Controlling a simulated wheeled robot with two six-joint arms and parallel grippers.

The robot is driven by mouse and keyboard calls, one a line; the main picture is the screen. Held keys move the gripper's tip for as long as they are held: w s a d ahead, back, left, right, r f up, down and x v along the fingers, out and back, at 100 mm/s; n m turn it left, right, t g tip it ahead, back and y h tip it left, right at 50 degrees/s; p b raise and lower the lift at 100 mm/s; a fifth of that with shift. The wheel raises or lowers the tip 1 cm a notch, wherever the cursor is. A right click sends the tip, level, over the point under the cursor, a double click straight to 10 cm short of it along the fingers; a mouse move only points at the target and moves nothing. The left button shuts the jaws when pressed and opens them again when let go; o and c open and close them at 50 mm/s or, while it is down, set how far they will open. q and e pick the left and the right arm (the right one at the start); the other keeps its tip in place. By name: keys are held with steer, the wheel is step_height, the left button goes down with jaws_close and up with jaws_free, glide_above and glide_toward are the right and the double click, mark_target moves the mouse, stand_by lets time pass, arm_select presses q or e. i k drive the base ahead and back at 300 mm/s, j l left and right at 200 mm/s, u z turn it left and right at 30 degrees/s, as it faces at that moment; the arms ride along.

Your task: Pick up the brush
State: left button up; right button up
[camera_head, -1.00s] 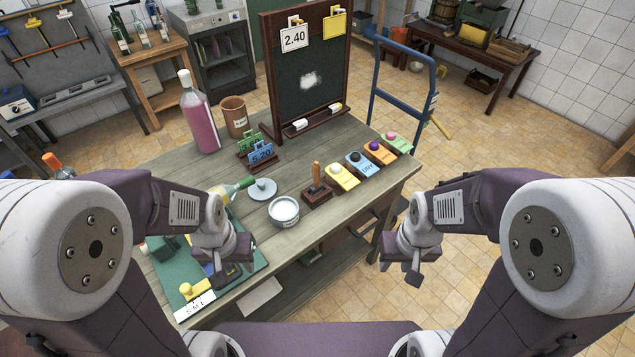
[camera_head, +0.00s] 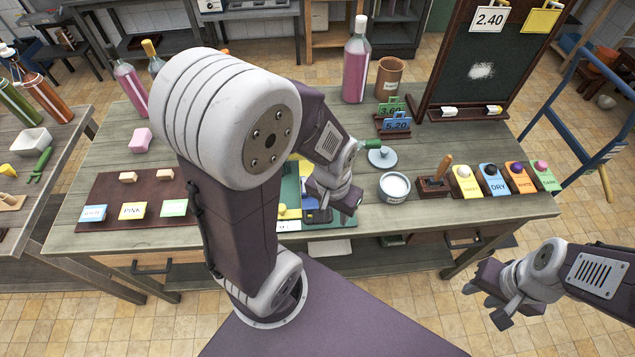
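A green-ended item (camera_head: 369,145), which looks like the brush, lies on the workbench (camera_head: 330,110) beside a grey lid (camera_head: 382,157). My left arm hides its other end. My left gripper (camera_head: 325,209) is over the green mat (camera_head: 289,190), nearer the front edge than this item and apart from its green end. Its fingertips are too dark and small to show a gap. My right gripper (camera_head: 488,296) is off the bench at the lower right, over the floor.
A white open pot (camera_head: 394,187) and a wooden-handled stamp (camera_head: 434,182) stand right of my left gripper. A pink bottle (camera_head: 356,65), a brown cup (camera_head: 389,78) and a chalkboard (camera_head: 480,60) stand behind. A brown board (camera_head: 110,190) with labelled blocks lies at left.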

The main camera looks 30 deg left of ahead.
mark_target(435, 181)
steer(key=i+l+u, duration=0.15)
steer(key=l+u, duration=0.15)
steer(key=u, duration=0.15)
steer(key=l+u, duration=0.35)
steer(key=u, duration=0.15)
steer(key=l+u, duration=1.15)
steer(key=u, duration=0.25)
steer(key=k, duration=0.05)
